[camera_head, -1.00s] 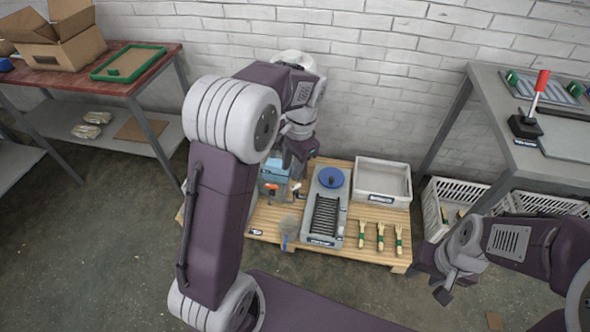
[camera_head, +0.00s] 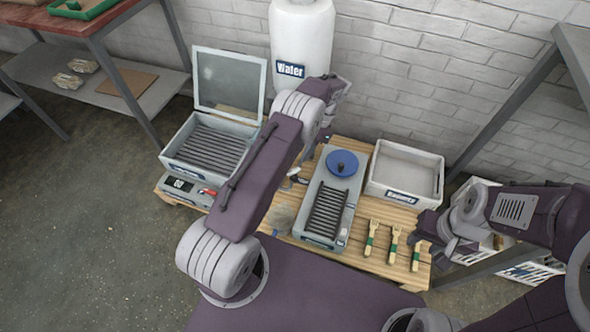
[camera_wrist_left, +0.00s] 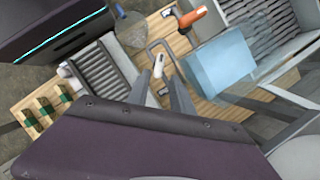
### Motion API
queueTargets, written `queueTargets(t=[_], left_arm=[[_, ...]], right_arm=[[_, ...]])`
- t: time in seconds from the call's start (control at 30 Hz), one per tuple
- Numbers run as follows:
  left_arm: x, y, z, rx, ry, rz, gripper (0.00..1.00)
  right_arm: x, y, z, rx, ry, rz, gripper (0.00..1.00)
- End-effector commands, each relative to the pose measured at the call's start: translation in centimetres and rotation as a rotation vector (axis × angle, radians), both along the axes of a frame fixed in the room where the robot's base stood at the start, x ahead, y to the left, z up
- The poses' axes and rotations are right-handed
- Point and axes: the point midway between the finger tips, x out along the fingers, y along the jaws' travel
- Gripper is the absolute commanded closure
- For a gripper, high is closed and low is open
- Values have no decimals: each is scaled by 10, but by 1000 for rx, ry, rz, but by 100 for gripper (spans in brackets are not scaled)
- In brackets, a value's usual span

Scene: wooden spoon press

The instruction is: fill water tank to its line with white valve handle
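The white valve handle (camera_wrist_left: 158,66) sits beside a bent grey pipe in the left wrist view; a small white part of it shows in the head view (camera_head: 293,173). My left gripper (camera_wrist_left: 160,88) is open, its two fingers on either side of the handle; I cannot tell if they touch it. A translucent tank with a light blue body of water (camera_wrist_left: 220,65) stands right of the handle. My arm hides it in the head view, and no fill line is readable. A white container labelled Water (camera_head: 301,45) stands behind. My right gripper (camera_head: 438,238) is open and empty at the right.
An open ribbed box (camera_head: 207,147) with a raised lid stands left on the wooden platform. An orange handle (camera_wrist_left: 192,17) is near the tank.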

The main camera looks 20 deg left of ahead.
Motion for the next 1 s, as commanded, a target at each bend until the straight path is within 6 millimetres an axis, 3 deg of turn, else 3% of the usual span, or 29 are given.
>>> queueTargets(t=[0.17,0.53,0.93,1.0], left_arm=[[-2,2,-8,0,0,0,73],[-22,19,-75,0,-1,1,73],[-26,23,-83,0,-2,1,73],[-26,23,-83,0,-2,1,92]], right_arm=[[0,0,-6,0,0,0,60],[0,0,-50,0,0,0,60],[0,0,-53,0,0,0,60],[0,0,-53,0,0,0,60]])
